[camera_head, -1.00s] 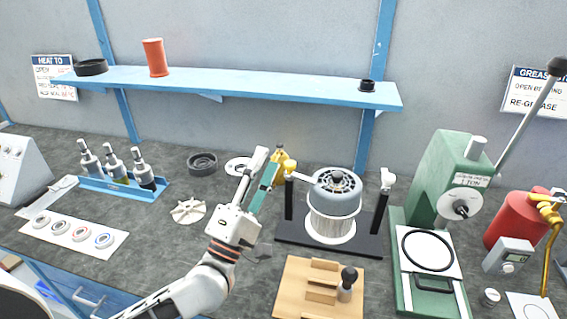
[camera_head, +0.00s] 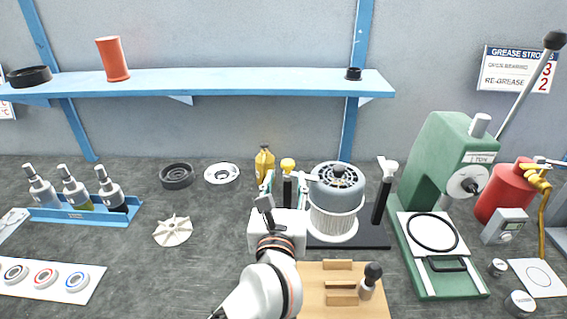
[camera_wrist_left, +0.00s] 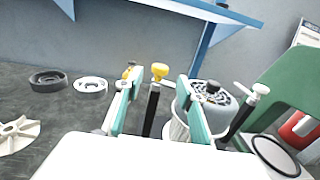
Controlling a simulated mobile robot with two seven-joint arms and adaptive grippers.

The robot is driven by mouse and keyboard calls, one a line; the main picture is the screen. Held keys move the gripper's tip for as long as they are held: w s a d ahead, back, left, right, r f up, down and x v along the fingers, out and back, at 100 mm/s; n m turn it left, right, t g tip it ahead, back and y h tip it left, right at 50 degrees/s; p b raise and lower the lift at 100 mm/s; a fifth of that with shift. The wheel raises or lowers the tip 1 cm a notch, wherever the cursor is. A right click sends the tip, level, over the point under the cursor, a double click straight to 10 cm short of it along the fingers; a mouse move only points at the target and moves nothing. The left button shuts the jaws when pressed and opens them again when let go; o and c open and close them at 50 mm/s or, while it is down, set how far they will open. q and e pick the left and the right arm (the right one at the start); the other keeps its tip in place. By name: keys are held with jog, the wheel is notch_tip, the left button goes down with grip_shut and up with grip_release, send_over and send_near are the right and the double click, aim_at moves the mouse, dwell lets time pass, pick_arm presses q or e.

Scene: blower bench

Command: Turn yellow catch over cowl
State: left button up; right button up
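The yellow catch (camera_head: 288,165) has a yellow knob on top of a black post, left of the cowl. The cowl (camera_head: 337,184) is a grey-blue dome with a slotted top over a white ribbed drum. My left gripper (camera_head: 286,186) is open, its green-padded fingers on either side of the post just below the knob. The left wrist view shows the yellow knob (camera_wrist_left: 160,71) between the fingers, with gaps on both sides. A short pale bar beside the knob points towards the cowl, partly hidden by a finger. My right gripper is not in view.
A white-topped catch (camera_head: 388,167) stands on a black post right of the cowl. A yellow bottle (camera_head: 264,162) is close behind my left gripper. A wooden block (camera_head: 325,305) lies in front and a green press (camera_head: 440,165) stands right.

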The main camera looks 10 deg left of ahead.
aim_at(287, 167)
pick_arm(q)
jog(key=w, duration=0.5)
jog(key=w+a, duration=0.1)
jog(key=w, duration=0.1)
jog(key=shift+w, duration=0.3)
grip_shut()
